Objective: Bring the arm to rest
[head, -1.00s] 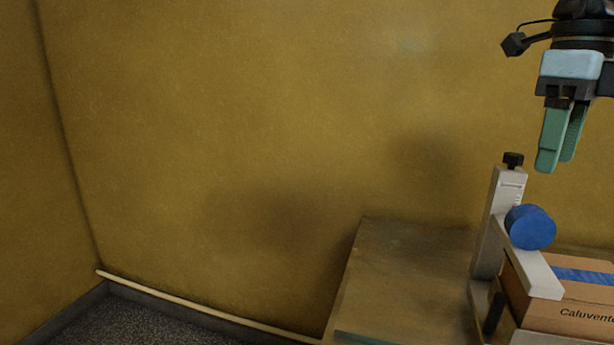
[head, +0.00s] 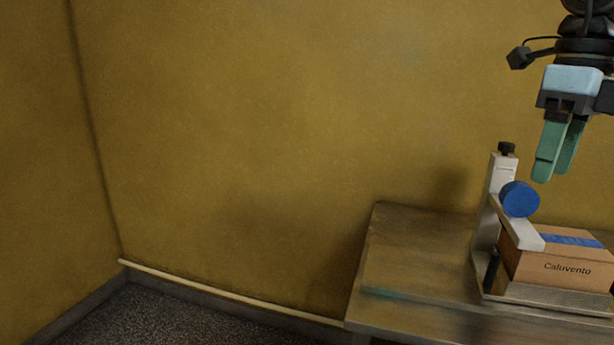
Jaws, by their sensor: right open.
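My right gripper (head: 556,164) hangs at the upper right of the head view, its green fingers pointing down. The fingers are apart with nothing between them. It is above a cardboard box (head: 556,267) marked "Caluvento" with blue tape on top, and clear of it. My left gripper is not in view.
The box sits on a metal stand (head: 497,192) with an upright post, a black knob and a blue roller (head: 519,199). The stand is on a worn table (head: 420,254). The table's left part is bare. A yellow wall (head: 250,130) is behind.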

